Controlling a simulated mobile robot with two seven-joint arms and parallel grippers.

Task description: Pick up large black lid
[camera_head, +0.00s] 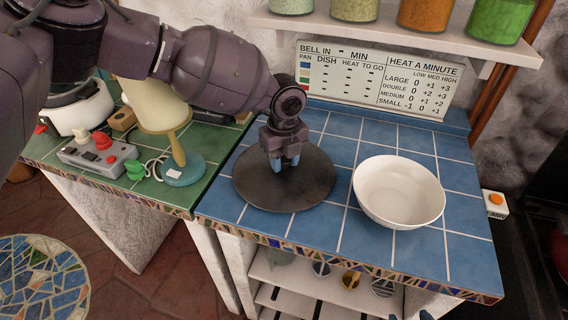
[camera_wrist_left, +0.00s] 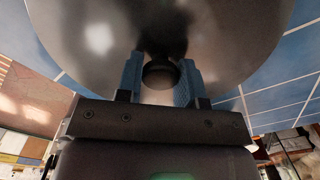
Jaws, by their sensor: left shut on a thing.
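The large black lid (camera_head: 262,189) is a round dark disc over the blue tiles of the counter, left of the white bowl. In the left wrist view the lid (camera_wrist_left: 235,35) fills the top as a shiny grey-black surface, with its round knob (camera_wrist_left: 161,74) between the fingers. My left gripper (camera_head: 286,163) points down over the lid's middle, and its blue fingers (camera_wrist_left: 160,82) are shut on the knob. I cannot tell whether the lid touches the tiles or is slightly above them.
A white bowl (camera_head: 399,192) stands close to the lid's right. On the green tiles at the left are a grey control box (camera_head: 98,154) with red knobs and a stand with a teal base (camera_head: 183,172). A shelf (camera_head: 385,34) with jars hangs above the back.

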